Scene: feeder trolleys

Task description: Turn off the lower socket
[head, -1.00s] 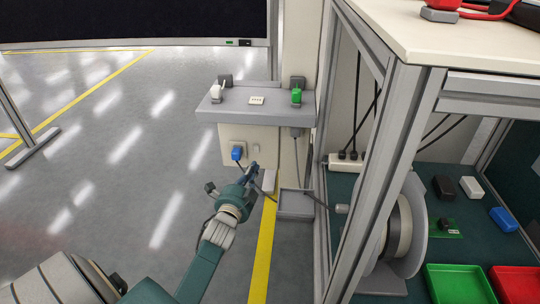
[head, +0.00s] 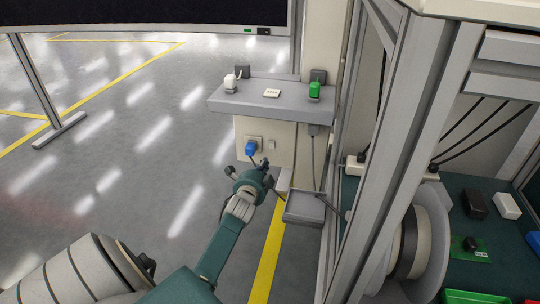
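The lower socket (head: 247,140) is on the pale wall panel below the grey shelf, with a blue plug (head: 250,149) in it and a dark cable running down. A small pale switch (head: 272,144) sits just right of it. My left gripper (head: 248,168) is just below and in front of the plug, with its fingers spread apart and nothing visible between them. Whether a finger touches the plug or cable, I cannot tell. My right gripper is out of view.
The grey shelf (head: 250,104) above carries a white item (head: 230,84), a green item (head: 314,91) and a small white block. A grey tray (head: 304,208) is low on the right. The trolley frame (head: 400,150) stands close on the right; the floor at left is open.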

